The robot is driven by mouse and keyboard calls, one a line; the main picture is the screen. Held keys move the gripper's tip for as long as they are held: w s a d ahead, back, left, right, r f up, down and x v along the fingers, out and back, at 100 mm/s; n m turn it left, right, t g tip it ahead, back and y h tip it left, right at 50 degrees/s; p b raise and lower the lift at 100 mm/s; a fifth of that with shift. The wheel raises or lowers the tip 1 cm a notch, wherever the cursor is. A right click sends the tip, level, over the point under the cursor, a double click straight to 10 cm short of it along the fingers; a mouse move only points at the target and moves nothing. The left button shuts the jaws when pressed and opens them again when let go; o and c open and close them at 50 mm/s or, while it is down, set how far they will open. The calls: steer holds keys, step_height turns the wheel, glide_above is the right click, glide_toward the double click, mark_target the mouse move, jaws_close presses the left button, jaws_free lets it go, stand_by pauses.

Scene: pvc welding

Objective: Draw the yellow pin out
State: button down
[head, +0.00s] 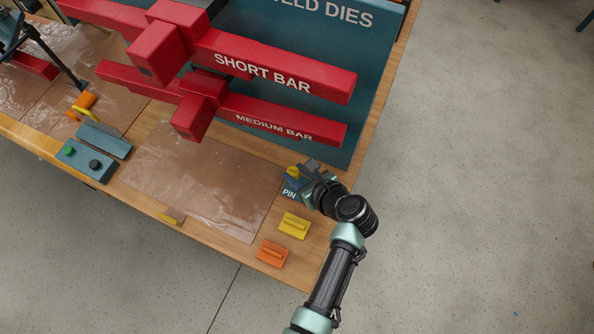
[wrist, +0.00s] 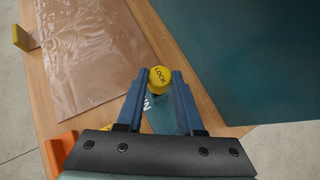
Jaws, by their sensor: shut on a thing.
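The yellow pin (wrist: 160,79) has a round head marked "LOCK" and shows between the fingertips of my gripper (wrist: 159,84) in the wrist view. My gripper is shut on the pin head, one blue finger on each side. In the head view, the yellow pin (head: 292,171) shows as a small patch beside my gripper (head: 298,173), above a blue block lettered "PIN" (head: 291,193). The pin's shaft is hidden below its head, so I cannot tell how deep it sits.
Red bars marked "SHORT BAR" (head: 290,72) and "MEDIUM BAR" (head: 290,122) jut out from a teal panel (head: 372,65) close by. A yellow block (head: 293,225) and an orange block (head: 273,253) lie on the wooden bench (head: 235,252). Clear sheeting (head: 205,190) lies left.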

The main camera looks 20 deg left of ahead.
steer(key=shift+f+b, duration=1)
steer(key=shift+f, duration=0.65)
steer(key=shift+c, duration=2.3)
jaws_free()
steer(key=v, duration=1.3)
steer(key=shift+p, duration=0.4)
steer(key=shift+d, duration=0.1)
